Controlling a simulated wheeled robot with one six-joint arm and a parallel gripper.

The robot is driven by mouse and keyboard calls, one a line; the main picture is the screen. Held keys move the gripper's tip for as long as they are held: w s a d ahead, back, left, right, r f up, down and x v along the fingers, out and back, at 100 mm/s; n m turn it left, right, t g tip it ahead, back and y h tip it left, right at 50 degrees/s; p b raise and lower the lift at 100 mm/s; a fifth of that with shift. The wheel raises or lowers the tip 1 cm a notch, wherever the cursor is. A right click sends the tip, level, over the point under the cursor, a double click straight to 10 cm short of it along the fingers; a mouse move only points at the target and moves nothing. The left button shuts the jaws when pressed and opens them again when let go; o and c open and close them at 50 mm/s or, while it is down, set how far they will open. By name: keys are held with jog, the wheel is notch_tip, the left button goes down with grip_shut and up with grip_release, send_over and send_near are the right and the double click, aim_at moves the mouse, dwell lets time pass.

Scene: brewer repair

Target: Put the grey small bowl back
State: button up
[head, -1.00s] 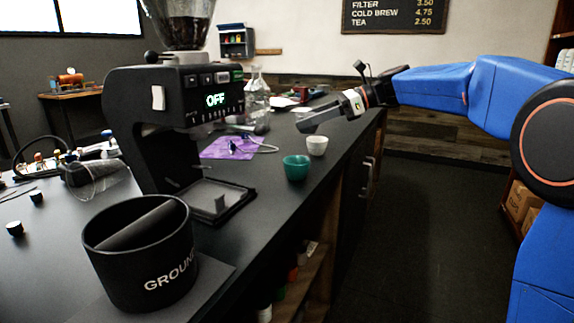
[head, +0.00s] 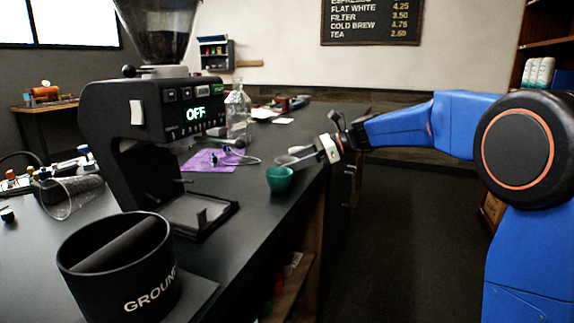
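A small pale bowl, light grey or white, (head: 297,150) stands on the dark counter in the head view, mostly hidden behind my gripper's fingers. A small green bowl (head: 280,180) stands just in front of it, nearer the camera. My gripper (head: 284,161) reaches in from the right, its fingers pointing left across the pale bowl and just above the green bowl's rim. The fingers overlap in this view, so their opening and any contact with either bowl cannot be told.
A black grinder (head: 150,130) with an OFF display stands left of the bowls. A black grounds bin (head: 120,265) is in the near foreground. The counter's edge is close right of the bowls.

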jog(key=shift+f, duration=0.1)
jog(key=o, duration=0.9)
jog(key=v, duration=1.2)
jog(key=shift+s, duration=0.1)
jog(key=shift+s, duration=0.1)
